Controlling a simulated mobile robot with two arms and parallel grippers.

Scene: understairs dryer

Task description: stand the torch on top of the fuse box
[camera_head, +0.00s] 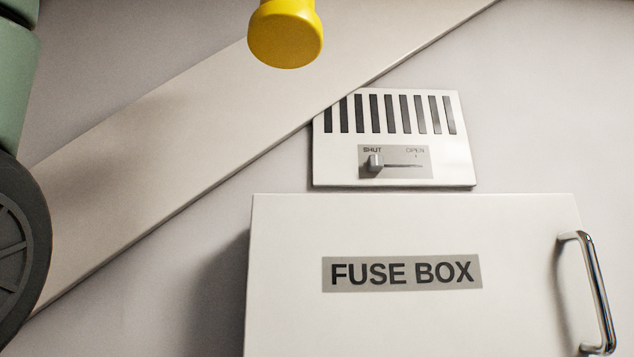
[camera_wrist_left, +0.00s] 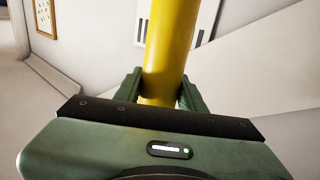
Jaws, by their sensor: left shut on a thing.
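The yellow torch (camera_head: 285,35) shows at the top of the head view, with only its rounded lower end in the picture. In the left wrist view the torch (camera_wrist_left: 170,50) runs up between the two fingers of my left gripper (camera_wrist_left: 161,92), which is shut on it. The white fuse box (camera_head: 400,325), with a grey FUSE BOX label, is on the wall below. In the head view the torch is above and to the left of the box, apart from it. Only my left arm shows at the left edge there. My right gripper is not in view.
A white vent panel (camera_head: 393,175) with dark slots and a slider at SHUT sits just above the fuse box. A chrome handle (camera_head: 590,290) sticks out at the box's right. A pale sloping beam (camera_head: 200,125) crosses the wall. A framed picture (camera_wrist_left: 44,17) hangs at left.

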